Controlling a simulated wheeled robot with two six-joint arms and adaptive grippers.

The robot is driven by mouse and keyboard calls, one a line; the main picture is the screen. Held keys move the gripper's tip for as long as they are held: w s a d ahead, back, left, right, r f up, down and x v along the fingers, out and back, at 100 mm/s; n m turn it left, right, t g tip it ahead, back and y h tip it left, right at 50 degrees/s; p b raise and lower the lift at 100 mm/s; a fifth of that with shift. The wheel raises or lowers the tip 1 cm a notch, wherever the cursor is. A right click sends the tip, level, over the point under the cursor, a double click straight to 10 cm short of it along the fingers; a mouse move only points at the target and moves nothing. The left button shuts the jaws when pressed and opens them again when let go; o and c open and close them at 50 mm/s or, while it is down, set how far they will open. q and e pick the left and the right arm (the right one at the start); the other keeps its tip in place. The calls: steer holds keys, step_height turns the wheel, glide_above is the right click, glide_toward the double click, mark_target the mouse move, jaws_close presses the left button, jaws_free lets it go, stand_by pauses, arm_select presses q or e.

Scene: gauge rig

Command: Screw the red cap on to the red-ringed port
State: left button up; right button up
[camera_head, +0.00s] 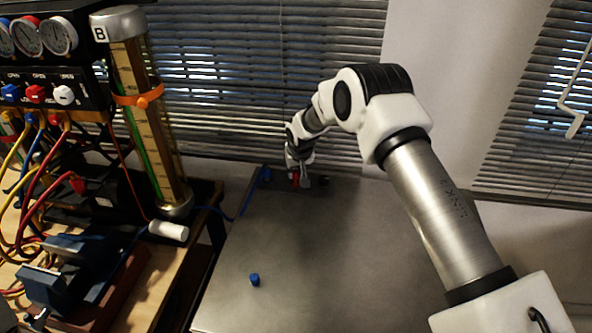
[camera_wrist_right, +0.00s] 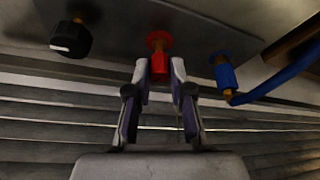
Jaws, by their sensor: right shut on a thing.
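My right gripper (camera_wrist_right: 159,72) is shut on the red cap (camera_wrist_right: 159,67) at the back of the grey bench. The red-ringed port (camera_wrist_right: 157,38) is right in front of the fingertips, with a red ring and a bit of brass showing beyond the cap. The cap is in line with the port and close against it; I cannot tell how far it sits on the thread. In the head view the gripper (camera_head: 301,182) is small, with red (camera_head: 294,180) beside its fingers. My left gripper is not in view.
A black knob (camera_wrist_right: 71,38) and a blue fitting with a blue hose (camera_wrist_right: 226,76) flank the port. A loose blue cap (camera_head: 254,280) lies on the bench top (camera_head: 340,265), otherwise mostly clear. A white cylinder (camera_head: 168,230), a vise and the gauge rig stand left. Window blinds are behind.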

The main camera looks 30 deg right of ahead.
steer(key=shift+f+b, duration=0.35)
steer(key=shift+f, duration=0.35)
steer(key=shift+f, duration=0.1)
stand_by(0.6)
stand_by(0.4)
steer(key=shift+m, duration=0.6)
steer(key=o, duration=0.9)
steer(key=shift+h, duration=0.3)
steer(key=shift+m, duration=0.3)
steer(key=v, duration=1.2)
